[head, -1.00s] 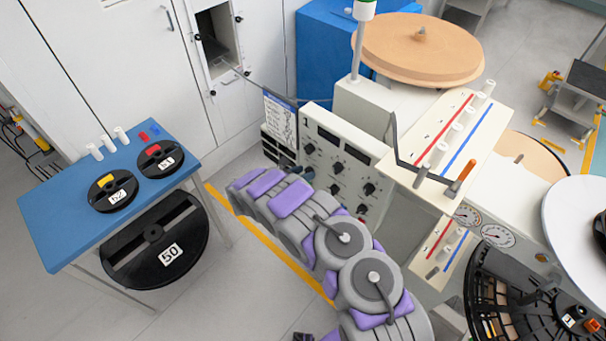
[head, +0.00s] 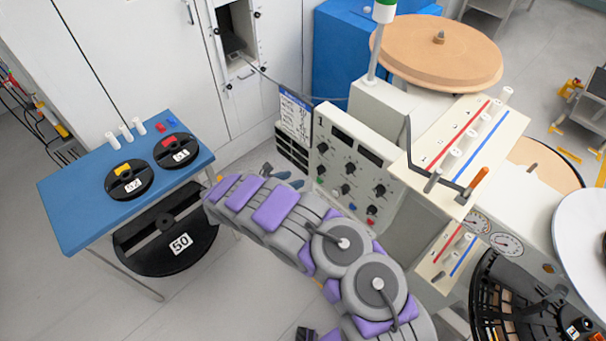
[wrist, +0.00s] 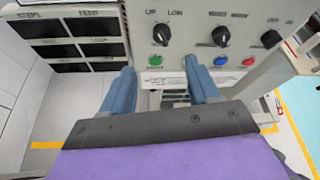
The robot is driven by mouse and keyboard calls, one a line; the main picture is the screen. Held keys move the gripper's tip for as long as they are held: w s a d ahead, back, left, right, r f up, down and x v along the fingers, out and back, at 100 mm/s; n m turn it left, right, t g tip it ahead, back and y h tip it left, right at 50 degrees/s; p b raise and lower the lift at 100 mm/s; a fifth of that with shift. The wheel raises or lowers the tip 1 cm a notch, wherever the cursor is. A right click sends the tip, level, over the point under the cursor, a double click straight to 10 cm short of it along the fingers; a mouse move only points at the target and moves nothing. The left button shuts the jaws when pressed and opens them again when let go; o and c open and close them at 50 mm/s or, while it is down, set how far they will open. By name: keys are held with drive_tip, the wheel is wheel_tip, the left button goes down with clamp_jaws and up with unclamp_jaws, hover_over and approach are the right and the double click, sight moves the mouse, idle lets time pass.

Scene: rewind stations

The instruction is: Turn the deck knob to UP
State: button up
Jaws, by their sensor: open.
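The deck knob, a black knob (wrist: 161,33) under the letters UP and LOW, is on the cream control panel (wrist: 135,30) in the wrist view. I cannot tell for sure which way it points. The same panel shows in the head view (head: 335,135), with the knob (head: 322,169) in its lower row at the left. My gripper (wrist: 160,75) has its two blue fingers apart with nothing between them. The fingers are below and in front of the knob, apart from it. In the head view my gripper (head: 284,178) is just left of the panel, partly hidden by my arm.
Other black knobs (wrist: 221,36) sit to the right. Below are green (wrist: 155,60), blue (wrist: 221,60) and red (wrist: 247,60) buttons. A slotted rack (wrist: 85,40) adjoins the panel's left. A blue table (head: 75,205) with reels stands left, with clear floor between.

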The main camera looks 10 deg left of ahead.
drive_tip(key=v, duration=0.5)
drive_tip(key=shift+s+a+p, duration=0.25)
drive_tip(key=shift+s+p, duration=0.05)
